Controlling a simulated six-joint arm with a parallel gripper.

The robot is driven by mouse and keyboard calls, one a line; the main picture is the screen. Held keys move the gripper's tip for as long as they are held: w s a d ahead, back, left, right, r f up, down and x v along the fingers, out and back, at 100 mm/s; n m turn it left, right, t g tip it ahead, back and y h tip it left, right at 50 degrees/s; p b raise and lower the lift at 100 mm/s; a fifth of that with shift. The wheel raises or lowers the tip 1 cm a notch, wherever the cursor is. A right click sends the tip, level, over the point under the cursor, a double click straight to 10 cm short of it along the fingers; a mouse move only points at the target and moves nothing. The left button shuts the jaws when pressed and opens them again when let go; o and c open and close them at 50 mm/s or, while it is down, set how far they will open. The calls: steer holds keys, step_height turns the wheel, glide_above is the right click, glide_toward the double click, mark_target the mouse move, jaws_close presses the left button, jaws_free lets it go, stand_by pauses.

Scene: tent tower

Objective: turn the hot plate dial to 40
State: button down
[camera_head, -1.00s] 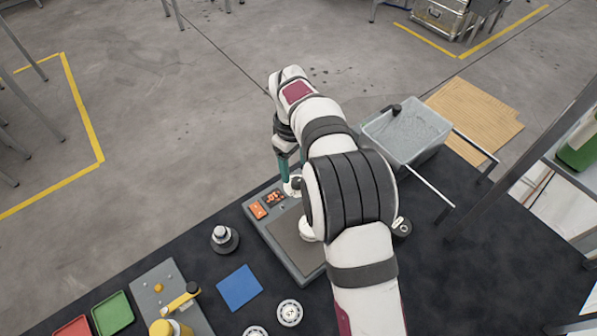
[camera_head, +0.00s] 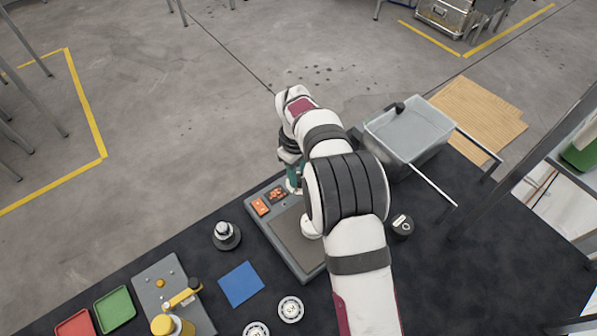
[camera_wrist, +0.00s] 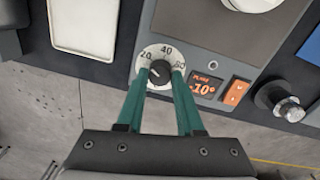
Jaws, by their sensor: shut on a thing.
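The hot plate (camera_head: 296,240) is a grey box with a flat top plate, standing on the black table and partly hidden by my arm. In the wrist view its dial (camera_wrist: 160,73) is a black knob on a white disc marked 20, 40 and a larger number partly covered by a finger. The knob's pale mark appears to point toward the 20 side. My gripper (camera_wrist: 162,76) has teal fingers shut on the knob, one on each side. The orange-lit display (camera_wrist: 203,87) reads about 10°, its sign unclear. In the head view the gripper (camera_head: 293,182) covers the dial.
An orange switch (camera_wrist: 235,92) sits beside the display. A knobbed metal piece (camera_head: 226,236) stands left of the hot plate, near a blue square (camera_head: 240,285). A clear bin (camera_head: 408,132) stands to the right, with a small black round item (camera_head: 402,226) nearer.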

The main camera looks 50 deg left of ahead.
steer(key=shift+m, duration=0.3)
steer(key=m, duration=0.5)
steer(key=shift+w+m, duration=0.1)
steer(key=shift+m, duration=0.2)
steer(key=m, duration=0.5)
steer(key=shift+m, duration=0.4)
stand_by(0.3)
steer(key=c, duration=0.5)
jaws_free()
steer(key=shift+c, duration=0.2)
steer(key=shift+r, duration=0.15)
